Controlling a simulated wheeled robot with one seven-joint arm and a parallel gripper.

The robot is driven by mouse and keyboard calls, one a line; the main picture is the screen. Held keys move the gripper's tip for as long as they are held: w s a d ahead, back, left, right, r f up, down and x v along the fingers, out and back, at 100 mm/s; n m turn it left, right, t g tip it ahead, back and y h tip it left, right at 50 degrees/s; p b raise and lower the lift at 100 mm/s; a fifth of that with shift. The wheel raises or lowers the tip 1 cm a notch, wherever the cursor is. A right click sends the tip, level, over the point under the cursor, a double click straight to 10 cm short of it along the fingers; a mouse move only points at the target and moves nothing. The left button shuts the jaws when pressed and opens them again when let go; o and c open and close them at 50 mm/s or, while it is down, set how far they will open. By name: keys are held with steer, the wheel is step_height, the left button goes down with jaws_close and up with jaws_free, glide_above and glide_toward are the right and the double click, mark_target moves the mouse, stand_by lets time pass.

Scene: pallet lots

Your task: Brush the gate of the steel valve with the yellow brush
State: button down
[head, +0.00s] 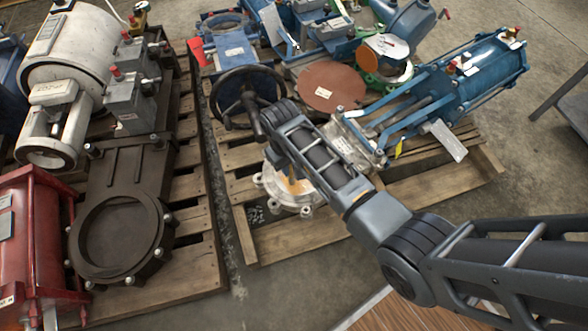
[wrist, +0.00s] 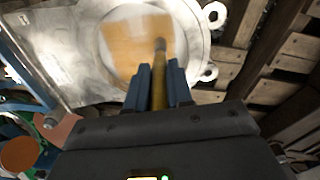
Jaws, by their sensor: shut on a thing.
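The steel valve (head: 340,143) is silver and lies on a wooden pallet, with a round flanged opening at its near end. In the wrist view its pale metal body (wrist: 70,55) fills the upper left. Its gate (wrist: 125,65) shows inside the round opening, with a blurred tan patch across it. My gripper (wrist: 160,72) is shut on the yellow brush (wrist: 160,92), gripping its handle. The brush points at the tan patch; whether it touches the gate I cannot tell.
A black handwheel (head: 247,97) stands just left of my wrist. A blue actuator (head: 465,82) extends from the valve to the right. A dark gate valve (head: 118,235) and a red cylinder (head: 30,238) lie on the left. Floor shows between the pallets.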

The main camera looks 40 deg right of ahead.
steer(key=shift+w+a+b, duration=0.5)
steer(key=shift+w+b, duration=0.5)
steer(key=shift+w, duration=1.5)
steer(key=s+d+p, duration=0.5)
steer(key=s+p, duration=0.3)
steer(key=p, duration=0.2)
steer(key=shift+d+r, duration=0.2)
steer(key=shift+r, duration=0.05)
stand_by(1.3)
steer(key=shift+r, duration=0.1)
